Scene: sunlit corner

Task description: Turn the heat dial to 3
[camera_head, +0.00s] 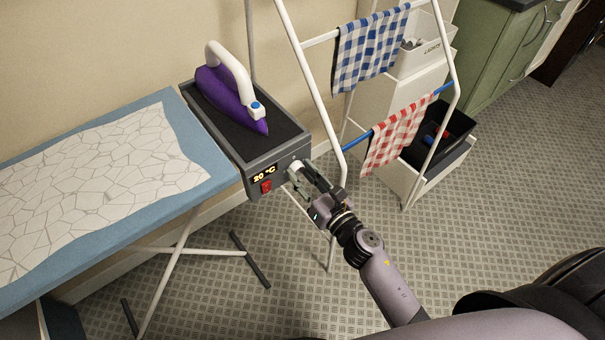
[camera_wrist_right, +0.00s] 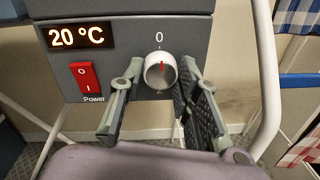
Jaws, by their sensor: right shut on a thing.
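The heat dial (camera_wrist_right: 160,70) is a round white knob on the front of the grey iron station (camera_head: 228,140). Its red mark points up, at the printed 0. My right gripper (camera_head: 300,174) is at the station's front right, shut on the dial, with one finger on each side of it in the right wrist view. The orange display (camera_wrist_right: 81,36) reads 20 °C. A red power switch (camera_wrist_right: 84,78) marked O and I sits below the display. My left gripper is not in view.
A purple and white iron (camera_head: 222,85) rests on the station. The ironing board (camera_head: 215,160) extends left. A white drying rack (camera_head: 315,90) with blue and red checked cloths stands close behind and right of my right gripper.

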